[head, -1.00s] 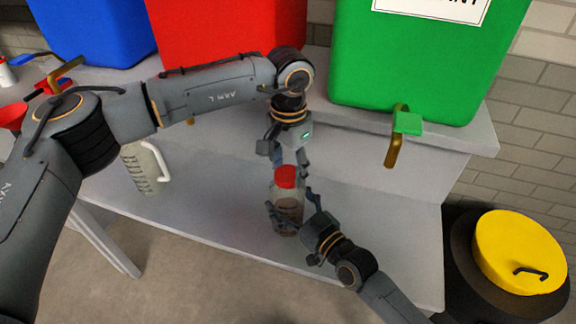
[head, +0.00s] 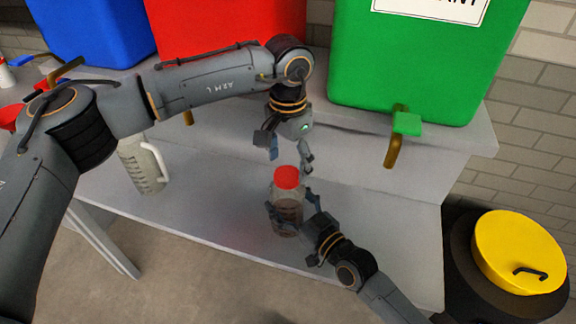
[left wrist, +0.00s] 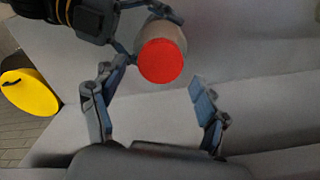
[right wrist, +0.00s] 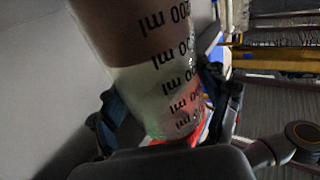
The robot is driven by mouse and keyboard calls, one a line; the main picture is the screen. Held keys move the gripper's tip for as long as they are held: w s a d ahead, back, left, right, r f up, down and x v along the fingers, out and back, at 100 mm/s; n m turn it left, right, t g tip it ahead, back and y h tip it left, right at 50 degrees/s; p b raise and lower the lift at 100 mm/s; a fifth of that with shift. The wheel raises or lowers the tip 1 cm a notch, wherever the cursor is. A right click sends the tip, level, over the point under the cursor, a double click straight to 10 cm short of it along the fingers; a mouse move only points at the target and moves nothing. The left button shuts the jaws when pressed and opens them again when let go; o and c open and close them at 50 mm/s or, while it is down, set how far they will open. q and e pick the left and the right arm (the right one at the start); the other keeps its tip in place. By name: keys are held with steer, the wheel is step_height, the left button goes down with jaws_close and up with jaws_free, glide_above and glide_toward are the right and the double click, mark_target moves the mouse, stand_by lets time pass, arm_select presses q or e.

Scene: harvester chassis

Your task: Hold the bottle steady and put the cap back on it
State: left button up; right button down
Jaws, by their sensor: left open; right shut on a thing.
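The clear bottle (head: 288,212) stands upright on the grey bench with dark liquid in it. The red cap (head: 287,177) sits on top of its mouth; how tightly it is seated I cannot tell. The cap also faces the left wrist view (left wrist: 162,61). My right gripper (head: 292,208) is shut around the bottle's body from the front right. In the right wrist view the marked bottle (right wrist: 150,85) fills the space between its fingers. My left gripper (head: 290,158) is open and empty, just above and behind the cap, apart from it.
A white measuring jug (head: 143,165) stands on the bench to the left. Green (head: 425,60), red (head: 225,25) and blue (head: 95,30) containers stand on the raised shelf behind. A brown tap (head: 393,150) juts out under the green one. The bench around the bottle is clear.

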arm_select(q)
step_height(320, 180, up, 3)
steer(key=shift+f, duration=0.2)
steer(key=shift+c, duration=0.3)
